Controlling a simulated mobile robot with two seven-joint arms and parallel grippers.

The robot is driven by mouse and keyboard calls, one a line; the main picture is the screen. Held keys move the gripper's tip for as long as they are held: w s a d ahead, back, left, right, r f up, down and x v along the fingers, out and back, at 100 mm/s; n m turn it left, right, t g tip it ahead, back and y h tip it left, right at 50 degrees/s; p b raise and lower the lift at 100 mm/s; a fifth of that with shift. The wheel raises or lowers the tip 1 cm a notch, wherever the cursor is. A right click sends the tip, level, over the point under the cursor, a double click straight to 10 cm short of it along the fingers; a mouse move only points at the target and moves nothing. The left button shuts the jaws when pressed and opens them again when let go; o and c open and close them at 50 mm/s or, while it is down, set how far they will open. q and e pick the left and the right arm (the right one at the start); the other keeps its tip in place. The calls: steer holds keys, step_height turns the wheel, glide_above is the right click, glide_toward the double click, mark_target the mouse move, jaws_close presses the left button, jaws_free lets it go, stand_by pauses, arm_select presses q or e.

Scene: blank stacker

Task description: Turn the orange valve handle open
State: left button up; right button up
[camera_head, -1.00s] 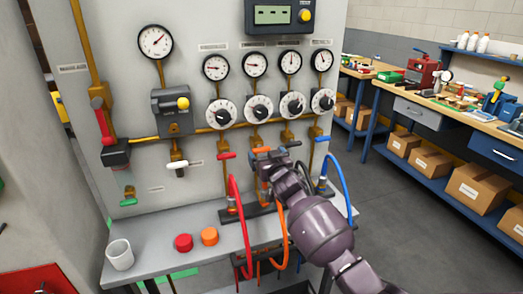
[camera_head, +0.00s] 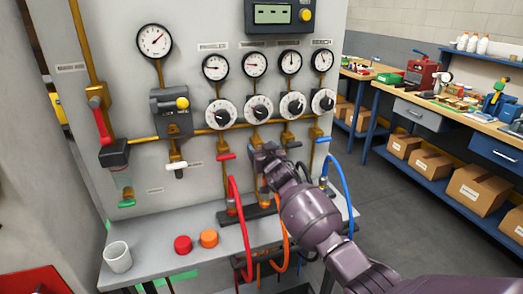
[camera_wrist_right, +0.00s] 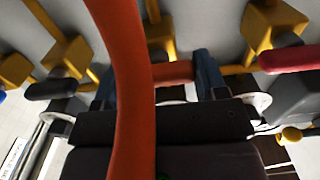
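The orange valve handle (camera_wrist_right: 172,72) shows in the right wrist view, lying crosswise between my right gripper's two fingers. Its left part is hidden behind an orange hose (camera_wrist_right: 130,90) in the foreground. My right gripper (camera_head: 265,158) is at the panel, in front of the orange valve, and covers its handle in the head view. In the right wrist view the gripper (camera_wrist_right: 158,82) has its fingers wide apart. The right finger is close to the handle's end; I cannot tell if it touches. My left gripper is not in view.
A red handle (camera_head: 226,156) is left of my right gripper; a blue handle (camera_head: 323,139) is to its right. Red (camera_head: 243,225) and blue (camera_head: 345,185) hoses hang nearby. The shelf below holds a white cup (camera_head: 117,257), a red cap (camera_head: 183,244) and an orange cap (camera_head: 209,239).

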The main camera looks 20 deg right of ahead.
steer(key=c, duration=0.3)
steer(key=n, duration=0.4)
steer(key=shift+a+n, duration=0.1)
steer(key=shift+n, duration=0.2)
steer(key=n, duration=0.3)
steer(key=shift+a+f+n+p, duration=0.1)
steer(key=shift+f+n+p, duration=0.05)
steer(key=shift+n+p, duration=0.2)
steer(key=n, duration=0.5)
steer(key=shift+a+f+n, duration=0.1)
steer(key=shift+f+n, duration=0.05)
steer(key=shift+n, duration=0.1)
steer(key=n, duration=0.2)
steer(key=shift+f+n, duration=0.1)
steer(key=shift+n, duration=1)
